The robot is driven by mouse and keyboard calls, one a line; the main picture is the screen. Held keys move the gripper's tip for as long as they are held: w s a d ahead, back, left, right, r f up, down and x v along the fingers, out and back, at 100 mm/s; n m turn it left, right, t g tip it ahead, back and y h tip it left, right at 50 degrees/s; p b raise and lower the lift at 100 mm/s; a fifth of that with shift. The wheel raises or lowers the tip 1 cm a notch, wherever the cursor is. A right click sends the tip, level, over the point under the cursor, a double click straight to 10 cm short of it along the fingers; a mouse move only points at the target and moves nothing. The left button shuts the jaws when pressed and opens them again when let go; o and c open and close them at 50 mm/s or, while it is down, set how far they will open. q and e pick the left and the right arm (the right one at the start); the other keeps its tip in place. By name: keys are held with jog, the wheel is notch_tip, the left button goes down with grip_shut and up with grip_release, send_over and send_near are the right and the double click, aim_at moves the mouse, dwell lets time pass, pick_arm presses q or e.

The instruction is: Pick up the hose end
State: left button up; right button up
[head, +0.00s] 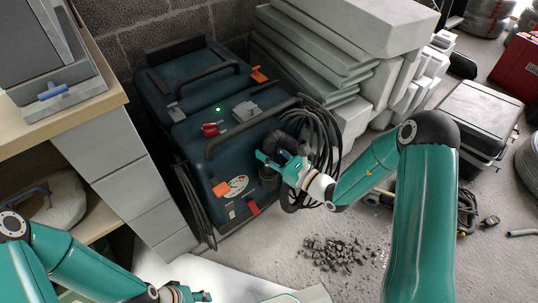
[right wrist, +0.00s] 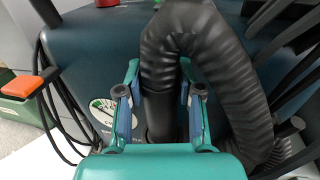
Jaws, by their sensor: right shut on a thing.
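A black ribbed hose (head: 277,141) arches at the front of a dark blue machine (head: 187,68). In the right wrist view the hose (right wrist: 232,85) bends over, and its smoother black end (right wrist: 160,112) runs down between my fingers. My right gripper (head: 268,162) is shut on this hose end, with one finger on each side in the right wrist view (right wrist: 160,100). The lower tip of the end is hidden behind my gripper's body. My left gripper (head: 200,296) is low at the bottom edge of the head view, away from the hose; its finger opening is unclear.
Coiled black cables (head: 322,140) hang beside the machine, close to my right gripper. Grey stacked slabs (head: 310,55) stand behind. A wooden-topped bench (head: 105,98) is at the left. Rubble (head: 338,252) lies on the floor in front. A dark case (head: 480,112) stands at right.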

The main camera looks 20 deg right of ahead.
notch_tip(320, 180, up, 34)
jog(key=p, duration=1.5)
jog(key=shift+f+p, duration=0.2)
jog(key=shift+p, duration=0.1)
